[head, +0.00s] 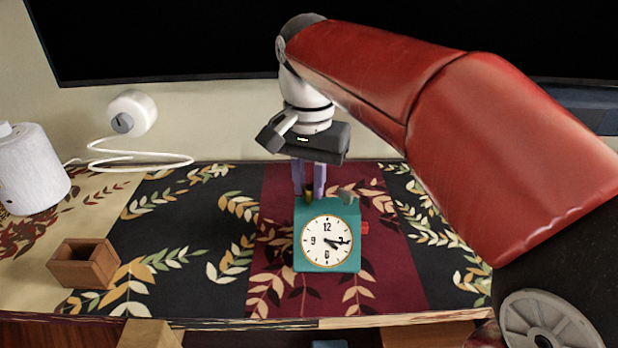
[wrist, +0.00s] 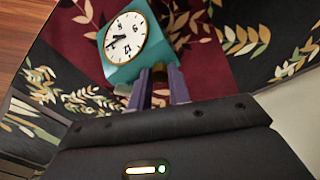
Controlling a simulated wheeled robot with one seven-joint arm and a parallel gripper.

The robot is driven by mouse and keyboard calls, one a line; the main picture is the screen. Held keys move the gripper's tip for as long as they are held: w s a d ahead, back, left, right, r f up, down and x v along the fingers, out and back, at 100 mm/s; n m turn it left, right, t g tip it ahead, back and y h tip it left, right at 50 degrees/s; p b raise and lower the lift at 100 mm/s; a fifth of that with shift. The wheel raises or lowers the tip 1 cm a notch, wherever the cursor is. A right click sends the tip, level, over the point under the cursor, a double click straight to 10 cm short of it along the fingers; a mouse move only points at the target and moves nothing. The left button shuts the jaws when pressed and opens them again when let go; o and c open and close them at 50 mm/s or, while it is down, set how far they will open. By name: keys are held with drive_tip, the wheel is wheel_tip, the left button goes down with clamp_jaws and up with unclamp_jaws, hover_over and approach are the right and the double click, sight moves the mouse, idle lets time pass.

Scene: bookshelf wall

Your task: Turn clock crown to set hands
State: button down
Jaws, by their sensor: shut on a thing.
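A teal box-shaped clock (head: 327,268) with a round white face stands on the patterned surface, its face toward the head camera. The clock also shows upside down in the wrist view (wrist: 118,72). My gripper (head: 309,196) points down at the clock's top from behind its face. Its purple fingers are shut on a small dark brass knob (wrist: 159,73) at the top, which looks like the crown; the fingers partly hide it. A red knob (head: 365,228) sticks out of the clock's right side. The hands point to the lower right in the head view.
A brown open wooden box (head: 84,263) stands at the left front. A white cylinder (head: 30,170) stands at the far left, near a white round device (head: 131,112) with a looped cable. A dark screen (head: 170,40) is behind. The cloth between box and clock is clear.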

drive_tip(key=m, duration=0.4)
drive_tip(key=shift+m, duration=0.3)
drive_tip(key=m, duration=0.3)
drive_tip(key=shift+m, duration=0.3)
drive_tip(key=m, duration=0.4)
drive_tip(key=shift+m, duration=2.2)
drive_tip(key=c, duration=1.3)
unclamp_jaws()
